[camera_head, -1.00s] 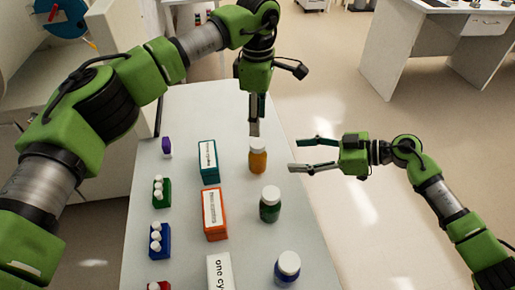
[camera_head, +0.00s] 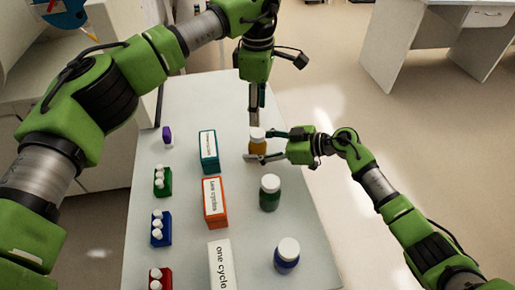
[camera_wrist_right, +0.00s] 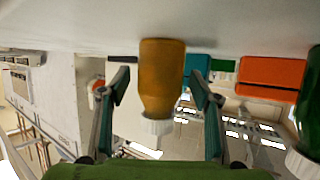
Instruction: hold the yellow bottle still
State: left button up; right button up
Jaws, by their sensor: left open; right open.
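The yellow bottle (camera_head: 257,147), amber with a white cap, stands upright at the far right part of the table. It also shows upside down in the right wrist view (camera_wrist_right: 161,78). My right gripper (camera_head: 259,146) reaches in from the right, open, with one finger on each side of the bottle. In the right wrist view a gap shows beside the right finger; contact on the left side is hard to tell. My left gripper (camera_head: 255,112) points down, open, just above or behind the bottle's cap; whether it touches the cap cannot be told.
A green bottle (camera_head: 270,194) and a blue bottle (camera_head: 287,258) stand nearer in the same row. Teal (camera_head: 208,152), orange (camera_head: 214,203) and white (camera_head: 222,264) labelled boxes stand left of them. Small racks with white-capped vials line the left of the table (camera_head: 185,100).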

aim_at(258, 132)
grip_shut()
pick_arm(q)
jog(key=m, duration=0.3)
jog(key=shift+m, duration=0.3)
jog(key=m, duration=0.3)
jog(key=shift+m, duration=0.4)
jog(key=m, duration=0.5)
jog(key=shift+m, duration=0.4)
jog(key=shift+f, duration=4)
